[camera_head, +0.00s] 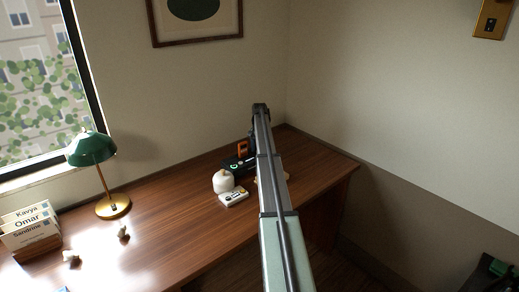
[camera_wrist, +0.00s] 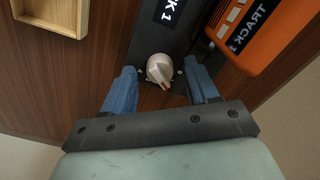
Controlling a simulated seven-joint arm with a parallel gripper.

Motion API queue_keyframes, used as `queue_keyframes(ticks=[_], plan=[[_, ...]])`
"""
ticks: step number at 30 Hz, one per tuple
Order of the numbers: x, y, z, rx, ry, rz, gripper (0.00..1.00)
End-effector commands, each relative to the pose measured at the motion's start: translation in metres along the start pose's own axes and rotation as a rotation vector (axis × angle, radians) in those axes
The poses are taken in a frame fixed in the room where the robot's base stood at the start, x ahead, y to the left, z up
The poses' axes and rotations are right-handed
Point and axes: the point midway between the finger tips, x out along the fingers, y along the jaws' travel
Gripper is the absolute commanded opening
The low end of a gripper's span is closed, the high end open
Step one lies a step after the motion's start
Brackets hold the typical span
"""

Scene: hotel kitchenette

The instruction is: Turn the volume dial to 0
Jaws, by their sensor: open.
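The dial (camera_wrist: 159,69) is a pale grey knob with a red mark on its lower right edge, in the wrist view. It sits on a dark panel (camera_wrist: 150,42) with a partly cut-off white label ending in "K 1". My gripper (camera_wrist: 161,80) is open, with one blue finger on each side of the dial. Gaps show between the fingers and the knob; I cannot tell their depth against it. Small marks around the dial are too small to read. In the head view my arm hides the dial and the fingers.
A wooden tray (camera_wrist: 82,14) lies upper left. In the head view, a white rounded object (camera_head: 223,181) and a small white box (camera_head: 233,197) stand left of my arm; a green lamp (camera_head: 92,148) is farther left.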

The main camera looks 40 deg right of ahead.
Motion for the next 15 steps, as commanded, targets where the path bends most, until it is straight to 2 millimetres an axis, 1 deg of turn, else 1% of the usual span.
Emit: queue_keyframes(ticks=[3,11,15], plan=[[0.003,0.0,0.0,0.0,0.0,0.0,0.59],[0.0031,0.0,-0.0001,0.0,0.0,0.0,0.58],[0.0031,0.0,0.0,0.0,0.0,0.0,0.45]])
